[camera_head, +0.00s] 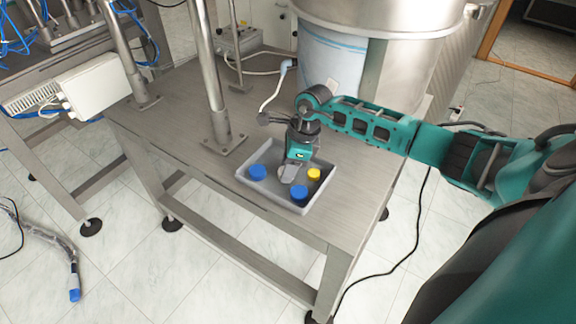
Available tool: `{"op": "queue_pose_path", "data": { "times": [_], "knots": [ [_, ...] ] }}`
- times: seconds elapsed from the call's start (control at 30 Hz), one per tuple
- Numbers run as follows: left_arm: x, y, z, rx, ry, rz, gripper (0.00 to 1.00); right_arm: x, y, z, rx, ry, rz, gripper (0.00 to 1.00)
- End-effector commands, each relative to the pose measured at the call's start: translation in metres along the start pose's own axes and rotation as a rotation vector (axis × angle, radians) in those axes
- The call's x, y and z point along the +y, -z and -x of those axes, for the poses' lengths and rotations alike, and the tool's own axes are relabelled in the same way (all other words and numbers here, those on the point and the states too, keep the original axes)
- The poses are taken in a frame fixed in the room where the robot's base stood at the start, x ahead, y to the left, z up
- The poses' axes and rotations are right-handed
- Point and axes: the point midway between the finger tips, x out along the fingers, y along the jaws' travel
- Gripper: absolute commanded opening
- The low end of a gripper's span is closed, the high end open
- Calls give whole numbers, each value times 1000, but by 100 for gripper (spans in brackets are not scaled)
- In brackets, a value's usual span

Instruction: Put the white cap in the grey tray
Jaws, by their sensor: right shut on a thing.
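The grey tray (243,184) sits near the front edge of the metal table. It holds two blue caps, one at the left (257,172) and one at the front (299,193), and a yellow cap (314,174) at the right. My right gripper (291,178) points down into the tray among these caps. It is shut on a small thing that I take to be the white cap. The fingers hide that thing, and no white cap shows clearly anywhere else. My left gripper is not in view.
A steel post (213,90) on a base plate stands behind the tray to the left. A large steel drum (400,50) stands at the back right. A control box (237,42) and cable lie behind. The table (178,122) is bare left of the post.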

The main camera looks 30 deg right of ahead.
Motion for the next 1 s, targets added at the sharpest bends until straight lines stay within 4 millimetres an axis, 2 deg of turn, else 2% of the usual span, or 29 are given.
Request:
{"op": "queue_pose_path", "data": {
  "times": [0.3, 0.33, 0.57, 0.87, 1.0],
  "knots": [
    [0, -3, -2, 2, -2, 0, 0, 0, 1, -3, -2, 1, 0, 13],
    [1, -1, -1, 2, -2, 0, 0, -1, 0, -2, -2, 1, 0, 44],
    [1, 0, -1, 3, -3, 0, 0, 0, 0, -1, -2, 1, 0, 66],
    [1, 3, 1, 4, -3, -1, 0, 0, -1, 2, -2, 1, 0, 66],
    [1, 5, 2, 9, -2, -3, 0, -2, -1, 18, -3, 4, 2, 66]
  ]
}}
